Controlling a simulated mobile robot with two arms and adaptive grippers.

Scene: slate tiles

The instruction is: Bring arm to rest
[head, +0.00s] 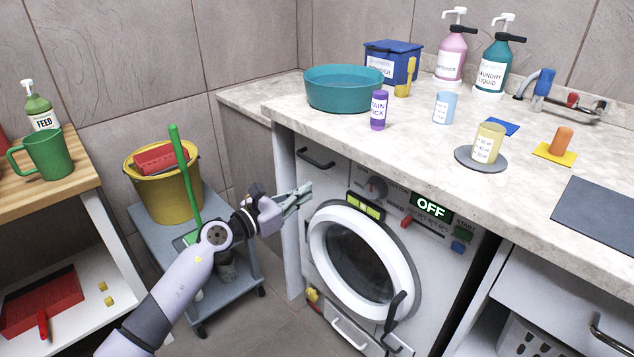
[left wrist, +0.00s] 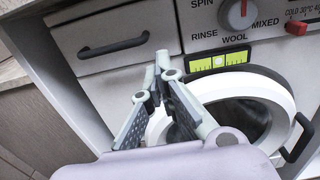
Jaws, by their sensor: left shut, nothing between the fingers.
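My left arm (head: 180,290) comes in from the lower left in the head view. Its gripper (head: 306,190) is shut and empty, in front of the upper left of the washing machine (head: 465,270). My right gripper is not in view.
A wooden-topped shelf (head: 70,185) is at far left. The counter (head: 420,140) above holds a teal basin (head: 344,92), bottles and cups. Open floor (head: 275,335) shows below.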

